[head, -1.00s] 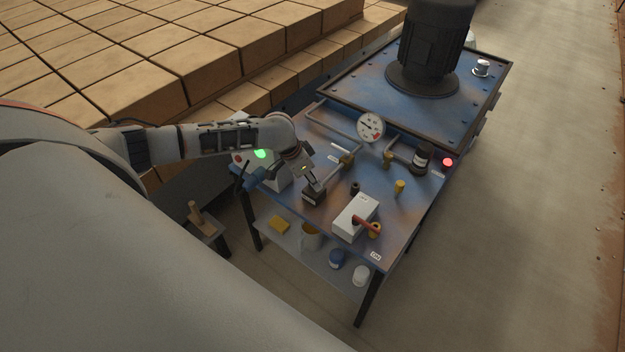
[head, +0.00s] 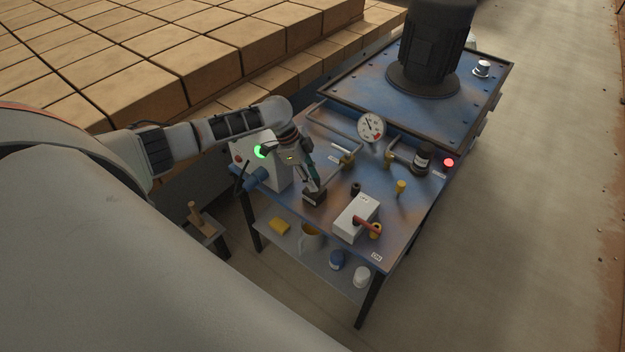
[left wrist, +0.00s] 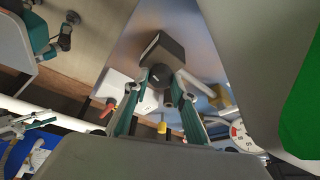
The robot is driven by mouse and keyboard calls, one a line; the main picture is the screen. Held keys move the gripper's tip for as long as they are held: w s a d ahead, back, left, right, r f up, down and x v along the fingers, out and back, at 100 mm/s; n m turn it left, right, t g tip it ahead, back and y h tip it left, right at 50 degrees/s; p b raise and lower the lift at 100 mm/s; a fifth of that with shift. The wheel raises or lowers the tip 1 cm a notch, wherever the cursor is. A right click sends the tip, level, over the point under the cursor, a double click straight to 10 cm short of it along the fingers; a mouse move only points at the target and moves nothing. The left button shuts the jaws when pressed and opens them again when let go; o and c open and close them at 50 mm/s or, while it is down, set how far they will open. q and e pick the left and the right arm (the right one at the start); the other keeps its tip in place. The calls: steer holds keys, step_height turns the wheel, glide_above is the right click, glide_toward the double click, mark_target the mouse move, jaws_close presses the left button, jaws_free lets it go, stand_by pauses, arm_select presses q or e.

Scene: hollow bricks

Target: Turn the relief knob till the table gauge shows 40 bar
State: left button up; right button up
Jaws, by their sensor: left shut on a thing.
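The relief knob (left wrist: 160,76) is dark and round and stands out from a dark block (left wrist: 165,46). That block (head: 314,199) sits on the blue bench. My left gripper (head: 314,186) reaches down to it from the upper left. In the left wrist view its two teal fingers (left wrist: 160,82) are shut on the knob, one on each side. In the head view the fingers hide the knob. The round white table gauge (head: 371,127) stands behind to the right, with a red patch low on its dial. Its needle is too small to read surely.
A white box with a red lever (head: 357,217) stands right of the block. A grey box with a green lamp (head: 262,152) stands close left of my wrist. Pipes and a yellow-topped fitting (head: 400,187) lie behind. A dark motor (head: 436,45) stands at the back.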

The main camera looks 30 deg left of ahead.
stand_by(0.3)
arm_select(q)
steer(key=o, duration=1.1)
steer(key=shift+r, duration=0.1)
steer(key=v, duration=1.2)
